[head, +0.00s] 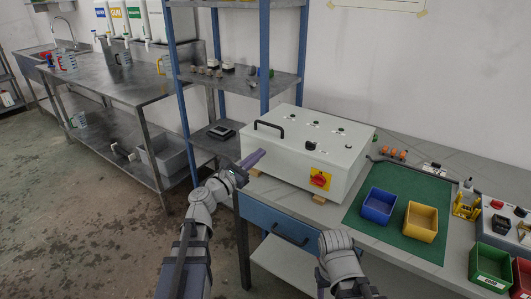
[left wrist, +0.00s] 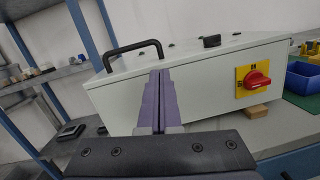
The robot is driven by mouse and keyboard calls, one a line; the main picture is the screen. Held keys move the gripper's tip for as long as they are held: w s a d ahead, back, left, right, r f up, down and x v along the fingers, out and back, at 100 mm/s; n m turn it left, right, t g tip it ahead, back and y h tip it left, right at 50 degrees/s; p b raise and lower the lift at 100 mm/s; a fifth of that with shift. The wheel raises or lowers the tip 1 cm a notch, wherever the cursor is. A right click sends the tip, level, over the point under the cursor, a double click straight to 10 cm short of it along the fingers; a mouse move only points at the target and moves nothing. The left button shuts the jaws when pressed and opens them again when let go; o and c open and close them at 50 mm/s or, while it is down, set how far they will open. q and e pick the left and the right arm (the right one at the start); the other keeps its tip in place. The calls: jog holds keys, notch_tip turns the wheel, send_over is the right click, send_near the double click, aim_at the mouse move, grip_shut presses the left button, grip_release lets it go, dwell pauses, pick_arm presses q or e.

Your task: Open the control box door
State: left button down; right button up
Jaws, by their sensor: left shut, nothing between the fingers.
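The control box (head: 287,169) is a pale grey-white box lying on the workbench, and it also shows in the left wrist view (left wrist: 205,82). Its top face is the door (head: 325,150), which lies closed. A black bar handle (head: 269,127) stands near the door's left edge; it also shows in the left wrist view (left wrist: 133,49). A red rotary switch on a yellow plate (head: 320,180) is on the front side. My left gripper (head: 262,154) is shut and empty, its purple fingertips close to the box's left front, just below the handle. Contact is unclear.
A blue bin (head: 378,206) and a yellow bin (head: 421,222) stand on a green mat (head: 400,236) right of the box. A blue-post shelf (head: 262,80) rises behind the box's left end. A drawer (head: 285,224) is under the bench.

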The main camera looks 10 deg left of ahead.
aim_at(266, 139)
pick_arm(q)
jog(key=w+n, duration=0.1)
jog(key=w, duration=0.2)
jog(key=w+r+p, duration=0.1)
jog(key=w, duration=0.2)
jog(key=w+r+n+t+y, duration=0.1)
jog(key=w, duration=0.2)
jog(key=shift+w+d+n+p, duration=0.1)
jog(key=shift+w+n+p, duration=0.15)
jog(key=shift+n+p, duration=0.05)
pick_arm(e)
jog(key=shift+r, duration=0.4)
